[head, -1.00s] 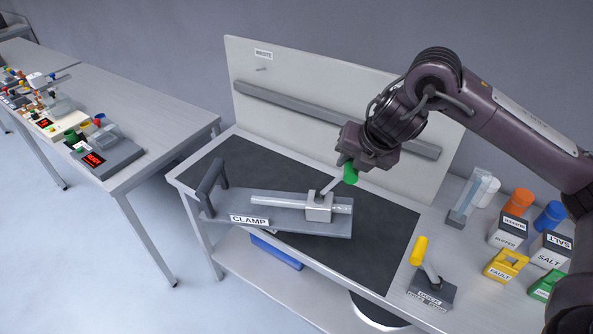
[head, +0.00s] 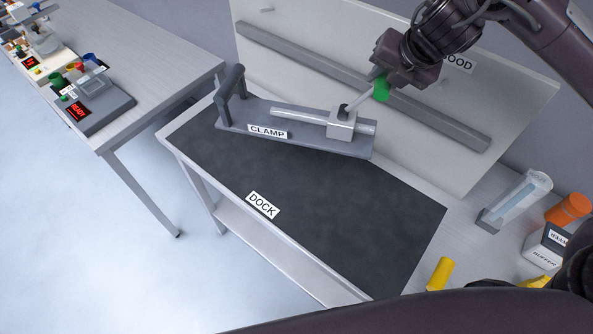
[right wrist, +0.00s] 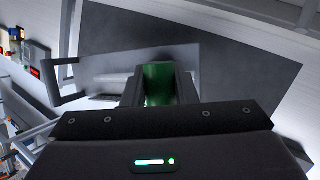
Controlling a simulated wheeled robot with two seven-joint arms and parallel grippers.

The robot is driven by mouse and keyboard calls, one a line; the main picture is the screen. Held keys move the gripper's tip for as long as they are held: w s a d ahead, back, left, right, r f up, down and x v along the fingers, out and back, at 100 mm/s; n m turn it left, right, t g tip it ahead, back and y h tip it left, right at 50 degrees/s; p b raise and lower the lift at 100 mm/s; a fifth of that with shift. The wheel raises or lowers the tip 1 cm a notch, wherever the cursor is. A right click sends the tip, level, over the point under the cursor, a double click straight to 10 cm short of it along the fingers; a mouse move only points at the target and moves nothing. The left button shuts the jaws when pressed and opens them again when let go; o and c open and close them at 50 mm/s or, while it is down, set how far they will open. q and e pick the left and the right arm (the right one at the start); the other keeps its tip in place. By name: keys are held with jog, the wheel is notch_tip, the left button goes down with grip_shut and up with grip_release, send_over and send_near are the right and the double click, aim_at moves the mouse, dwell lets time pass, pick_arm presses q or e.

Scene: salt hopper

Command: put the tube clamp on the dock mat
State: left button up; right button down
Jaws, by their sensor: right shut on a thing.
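The tube clamp is a long grey plate (head: 300,143) marked CLAMP, with a dark upright handle at its left end. It bears a clear tube, a pale block (head: 342,122) and a slanting lever ending in a green grip (head: 381,90). My right gripper (head: 378,82) is shut on the green grip, which also shows between its fingers in the right wrist view (right wrist: 158,82). The clamp shows over the back part of the dark dock mat (head: 310,200), marked DOCK. I cannot tell whether its plate touches the mat. My left gripper is not in view.
A pale back panel (head: 500,120) with a grey rail stands behind the bench. A clear holder (head: 515,200), an orange-capped BUFFER box (head: 548,245) and a yellow handle (head: 441,273) are at the right. A side table (head: 150,75) stands left. The front mat is bare.

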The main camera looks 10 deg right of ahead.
aim_at(368, 131)
jog(key=shift+s+a+r+b, duration=0.1)
jog(key=shift+s+b, duration=0.05)
jog(key=shift+b, duration=0.15)
jog(key=shift+f, duration=0.35)
notch_tip(368, 131, down, 15)
jog(key=b, duration=0.8)
jog(key=shift+w+f, duration=0.2)
jog(key=shift+f, duration=1.9)
jog(key=c, duration=1.6)
grip_release()
jog(key=shift+s+f, duration=0.1)
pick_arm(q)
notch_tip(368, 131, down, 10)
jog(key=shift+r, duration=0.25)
pick_arm(e)
jog(key=o, duration=0.4)
jog(key=shift+o, duration=0.2)
